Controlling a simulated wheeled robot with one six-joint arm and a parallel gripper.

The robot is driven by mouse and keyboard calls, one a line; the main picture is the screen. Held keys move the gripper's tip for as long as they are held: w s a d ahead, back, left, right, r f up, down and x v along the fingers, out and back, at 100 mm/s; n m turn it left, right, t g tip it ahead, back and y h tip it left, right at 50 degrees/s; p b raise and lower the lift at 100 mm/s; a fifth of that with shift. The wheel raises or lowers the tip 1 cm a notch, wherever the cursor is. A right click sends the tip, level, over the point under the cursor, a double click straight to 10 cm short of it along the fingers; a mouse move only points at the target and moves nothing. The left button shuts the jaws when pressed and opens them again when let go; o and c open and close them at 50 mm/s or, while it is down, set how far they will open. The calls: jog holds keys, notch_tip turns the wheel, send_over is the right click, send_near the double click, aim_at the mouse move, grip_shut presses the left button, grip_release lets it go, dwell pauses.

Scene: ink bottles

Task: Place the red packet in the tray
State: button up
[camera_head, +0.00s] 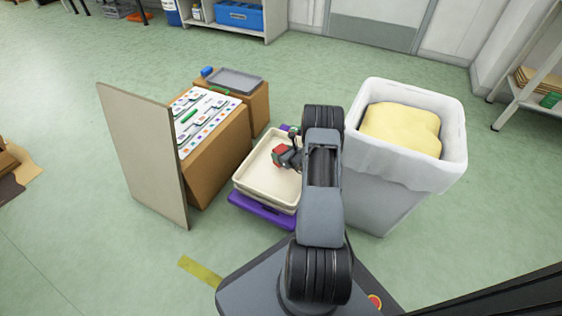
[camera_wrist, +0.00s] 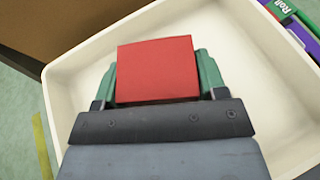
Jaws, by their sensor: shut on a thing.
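The red packet (camera_wrist: 157,68) is between the two green-padded fingers of my gripper (camera_wrist: 156,75) in the wrist view. My gripper is shut on it, with a finger against each side. In the head view the packet (camera_head: 280,153) shows as a small red block at the end of my arm. The cream tray (camera_head: 251,177) lies below it, and the packet is over the tray's inside. In the wrist view the tray (camera_wrist: 262,75) surrounds the packet on several sides. I cannot tell whether the packet touches the tray floor. The tray looks otherwise empty where it shows.
The tray stands on a purple crate (camera_head: 262,212). A cardboard box (camera_head: 222,160) with a printed sheet (camera_head: 203,112) and a beige panel (camera_head: 146,155) stand left. A white bin (camera_head: 385,190) with a yellow bag (camera_head: 402,128) stands right. A grey tray (camera_head: 233,80) lies on a box behind.

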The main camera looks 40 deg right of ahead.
jog(key=shift+f+b, duration=0.7)
jog(key=shift+f, duration=0.95)
jog(key=shift+f, duration=0.15)
jog(key=o, duration=0.9)
jog(key=shift+o, duration=0.2)
